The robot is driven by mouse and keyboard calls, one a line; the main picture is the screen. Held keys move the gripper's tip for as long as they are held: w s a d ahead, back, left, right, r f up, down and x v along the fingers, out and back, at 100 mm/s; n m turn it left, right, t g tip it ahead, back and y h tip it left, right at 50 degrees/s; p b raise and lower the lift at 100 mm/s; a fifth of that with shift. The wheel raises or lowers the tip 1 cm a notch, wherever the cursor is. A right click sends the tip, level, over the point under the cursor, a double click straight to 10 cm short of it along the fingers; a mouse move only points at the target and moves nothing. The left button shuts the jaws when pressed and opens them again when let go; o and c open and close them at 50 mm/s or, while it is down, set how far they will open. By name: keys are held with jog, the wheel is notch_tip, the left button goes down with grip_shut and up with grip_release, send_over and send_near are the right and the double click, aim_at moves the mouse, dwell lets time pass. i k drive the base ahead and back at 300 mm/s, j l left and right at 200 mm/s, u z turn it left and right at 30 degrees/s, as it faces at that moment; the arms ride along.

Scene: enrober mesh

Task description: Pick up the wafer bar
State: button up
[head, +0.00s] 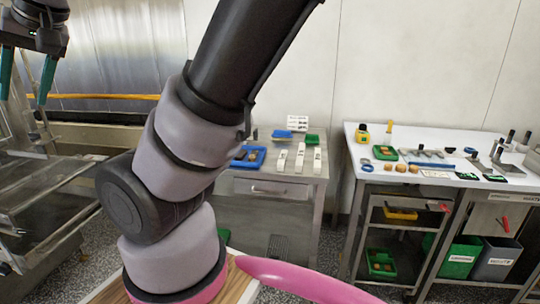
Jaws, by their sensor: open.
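My gripper (23,100) is at the top left of the head view, cut off by the picture's edge. Its two teal fingers point down and stand apart, with nothing seen between them. It hangs over the metal machine at the left. I cannot make out a wafer bar for certain. A blue tray (237,163) on the grey cabinet holds small brown and dark pieces, too small to name. My arm hides part of the view left of this tray.
The grey cabinet (262,190) also bears white strips (300,157) and a green box (312,139). A white-topped bench (450,160) at the right carries many small tools and round brown pieces. Metal racks (60,180) stand at the left. Speckled floor is free between cabinet and bench.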

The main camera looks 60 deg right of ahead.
aim_at(252, 158)
jog(key=z, duration=1.85)
